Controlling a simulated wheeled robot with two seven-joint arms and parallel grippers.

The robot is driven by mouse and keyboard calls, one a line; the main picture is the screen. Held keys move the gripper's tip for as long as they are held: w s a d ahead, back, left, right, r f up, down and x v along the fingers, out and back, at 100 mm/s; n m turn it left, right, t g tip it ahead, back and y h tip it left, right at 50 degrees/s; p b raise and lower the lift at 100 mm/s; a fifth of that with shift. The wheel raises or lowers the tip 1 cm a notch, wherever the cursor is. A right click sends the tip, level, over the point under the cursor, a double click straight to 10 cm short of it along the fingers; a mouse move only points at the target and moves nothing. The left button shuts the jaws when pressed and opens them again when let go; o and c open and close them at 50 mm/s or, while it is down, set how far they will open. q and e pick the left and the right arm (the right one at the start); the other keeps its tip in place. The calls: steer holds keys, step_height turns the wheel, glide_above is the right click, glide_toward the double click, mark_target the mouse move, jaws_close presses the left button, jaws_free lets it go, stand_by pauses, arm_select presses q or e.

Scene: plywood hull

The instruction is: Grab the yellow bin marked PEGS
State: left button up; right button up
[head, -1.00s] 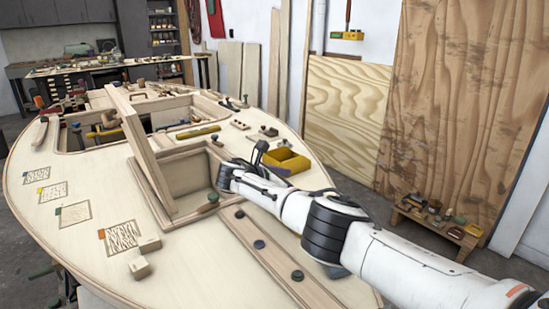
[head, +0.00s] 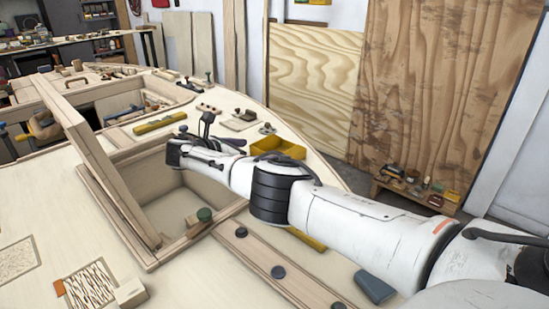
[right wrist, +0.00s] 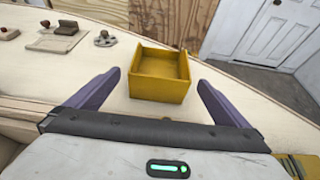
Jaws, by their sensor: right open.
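The yellow bin (head: 290,152) is open-topped and stands upright on the pale plywood deck near its right edge. In the right wrist view the bin (right wrist: 158,87) sits ahead, and its inside looks empty. No PEGS marking can be read from these sides. My right gripper (right wrist: 160,80) is open, with its two purple fingers pointing toward the bin, one to each side of its near end, with gaps visible. In the head view my right gripper (head: 243,145) is partly hidden behind my own wrist, just left of the bin. My left gripper is not in view.
An open hatch (head: 180,203) with a raised wooden board (head: 95,150) lies left of my right arm. A yellow tool (head: 160,123) and small hardware lie on the deck beyond. A low bench (head: 412,192) with items stands on the floor at right.

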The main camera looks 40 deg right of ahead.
mark_target(262, 151)
steer(key=b+x, duration=0.2)
steer(key=x, duration=0.1)
steer(key=shift+s+a+f, duration=0.1)
steer(key=shift+a+f, duration=0.1)
steer(key=shift+f, duration=0.05)
steer(key=shift+d+b, duration=0.65)
steer(key=shift+d, duration=0.05)
steer(key=b+x, duration=0.4)
steer(key=shift+f, duration=0.3)
steer(key=shift+d+b, duration=0.2)
steer(key=shift+b, duration=0.3)
steer(key=shift+d+r, duration=0.15)
steer(key=shift+r, duration=0.05)
steer(key=c, duration=1)
